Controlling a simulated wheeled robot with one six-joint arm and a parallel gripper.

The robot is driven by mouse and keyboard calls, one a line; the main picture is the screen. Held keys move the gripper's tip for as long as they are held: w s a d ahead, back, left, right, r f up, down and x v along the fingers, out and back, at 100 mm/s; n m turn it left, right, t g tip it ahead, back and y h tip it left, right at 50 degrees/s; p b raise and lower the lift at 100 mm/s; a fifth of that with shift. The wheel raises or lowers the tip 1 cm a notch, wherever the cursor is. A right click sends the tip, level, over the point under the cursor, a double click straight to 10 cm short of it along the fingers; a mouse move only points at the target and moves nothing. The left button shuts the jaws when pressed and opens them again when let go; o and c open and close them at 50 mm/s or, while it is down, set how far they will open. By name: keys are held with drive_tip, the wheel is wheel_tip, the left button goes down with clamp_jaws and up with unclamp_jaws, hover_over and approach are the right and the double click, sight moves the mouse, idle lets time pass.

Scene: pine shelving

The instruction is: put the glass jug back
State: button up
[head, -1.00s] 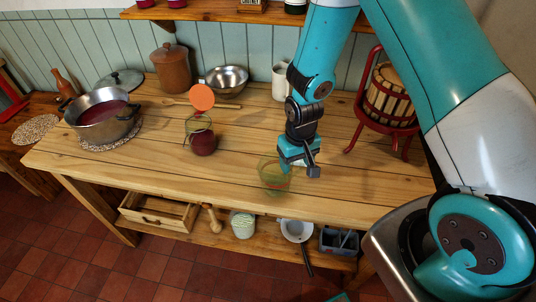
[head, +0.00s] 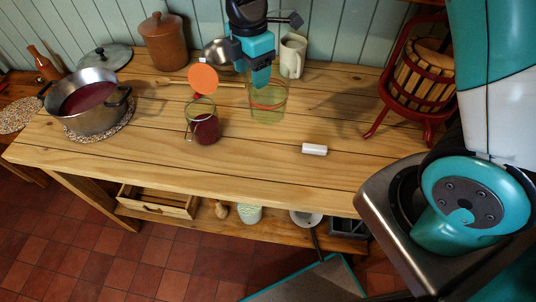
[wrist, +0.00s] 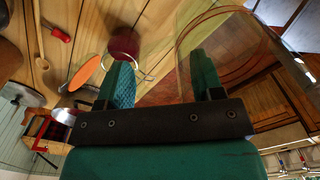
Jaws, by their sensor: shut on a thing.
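The glass jug (head: 268,108) is clear and greenish, and shows upright over the middle of the worktop in the head view. My gripper (head: 261,80) points down at its top and is shut on it. In the wrist view my gripper (wrist: 162,82) has its two fingers apart, with the curved glass of the jug (wrist: 250,45) filling the right side and reaching across the right finger. The exact grip spot is unclear. I cannot tell whether the jug's base touches the worktop.
A small white block (head: 314,149) lies to the right. A metal bowl (head: 217,52), cream mug (head: 292,56) and red-framed press (head: 420,80) stand around. The front right worktop is clear.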

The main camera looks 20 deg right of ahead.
drive_tip(key=f+n+p, duration=0.1)
drive_tip(key=f, duration=0.4)
drive_tip(key=a+f+n+p, duration=0.1)
drive_tip(key=f, duration=0.5)
drive_tip(key=f+n+p, duration=0.1)
drive_tip(key=f+n, duration=0.1)
drive_tip(key=f, duration=0.3)
drive_tip(key=shift+s+a+f, duration=0.2)
drive_tip(key=shift+a+f, duration=0.1)
drive_tip(key=shift+f, duration=0.1)
drive_tip(key=shift+f, duration=0.15)
drive_tip(key=o, duration=1.5)
